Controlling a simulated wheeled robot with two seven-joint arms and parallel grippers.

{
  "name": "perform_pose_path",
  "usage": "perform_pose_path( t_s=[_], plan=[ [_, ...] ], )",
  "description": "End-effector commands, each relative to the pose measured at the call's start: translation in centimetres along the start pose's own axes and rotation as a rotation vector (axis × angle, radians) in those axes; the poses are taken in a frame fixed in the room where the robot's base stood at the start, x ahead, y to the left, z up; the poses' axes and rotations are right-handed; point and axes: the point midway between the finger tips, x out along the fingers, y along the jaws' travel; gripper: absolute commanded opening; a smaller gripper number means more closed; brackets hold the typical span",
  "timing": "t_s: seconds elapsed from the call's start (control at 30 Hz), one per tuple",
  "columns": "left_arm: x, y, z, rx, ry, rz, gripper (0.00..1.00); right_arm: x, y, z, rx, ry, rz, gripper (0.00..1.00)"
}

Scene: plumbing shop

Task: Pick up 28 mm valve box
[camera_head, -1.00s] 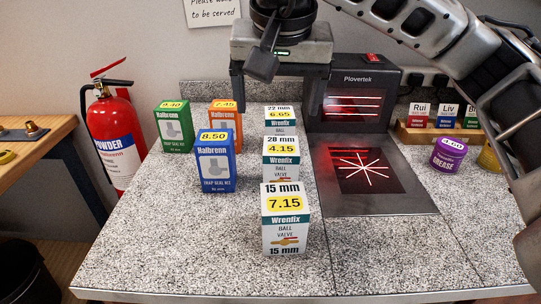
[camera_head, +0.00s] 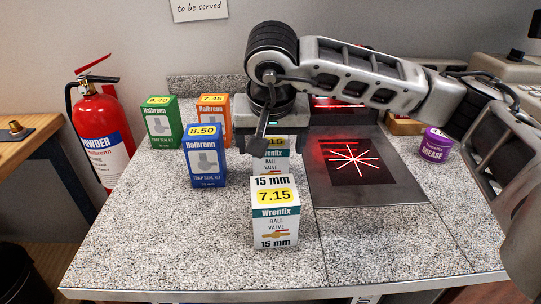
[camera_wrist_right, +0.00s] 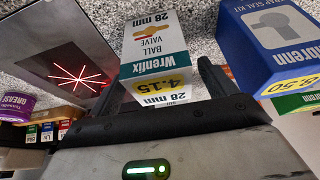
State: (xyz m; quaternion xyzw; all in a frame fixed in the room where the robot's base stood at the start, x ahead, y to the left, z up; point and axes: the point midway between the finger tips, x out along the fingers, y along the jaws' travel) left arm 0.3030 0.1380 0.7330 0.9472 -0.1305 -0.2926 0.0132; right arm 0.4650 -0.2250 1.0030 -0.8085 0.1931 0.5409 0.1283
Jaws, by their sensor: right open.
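The 28 mm valve box (camera_head: 270,162) is white and teal with a yellow 4.15 label. It stands upright on the counter, its upper part hidden by my right gripper in the head view. In the right wrist view the 28 mm valve box (camera_wrist_right: 155,45) shows in front of the gripper, between the two fingers. My right gripper (camera_head: 272,138) is open, with a finger on either side of the box; whether they touch it I cannot tell. My left gripper is not in view.
The 15 mm valve box (camera_head: 275,222) stands in front. Blue (camera_head: 206,160), green (camera_head: 161,125) and orange (camera_head: 213,108) boxes stand left. The dark scanner plate (camera_head: 365,185) lies right, beside a purple tin (camera_head: 435,145). The 22 mm box is hidden.

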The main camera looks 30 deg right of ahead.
Motion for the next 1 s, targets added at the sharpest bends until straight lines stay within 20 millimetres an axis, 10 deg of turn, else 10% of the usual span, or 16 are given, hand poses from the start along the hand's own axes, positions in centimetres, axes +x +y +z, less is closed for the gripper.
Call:
perform_pose_path(
  t_s=[0.4, 0.63, 1.0],
  plan=[
    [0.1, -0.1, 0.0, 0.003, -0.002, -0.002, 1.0, 2.1, 0.0, 0.0, 0.0, 0.001, -0.001, 0.84],
    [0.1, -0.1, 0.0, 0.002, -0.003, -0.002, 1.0, 2.1, 0.0, 0.0, 0.0, 0.001, -0.001, 0.22],
    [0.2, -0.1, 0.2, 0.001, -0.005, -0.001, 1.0, 1.6, -0.1, -0.3, 0.002, 0.005, -0.004, 0.2]
  ],
)
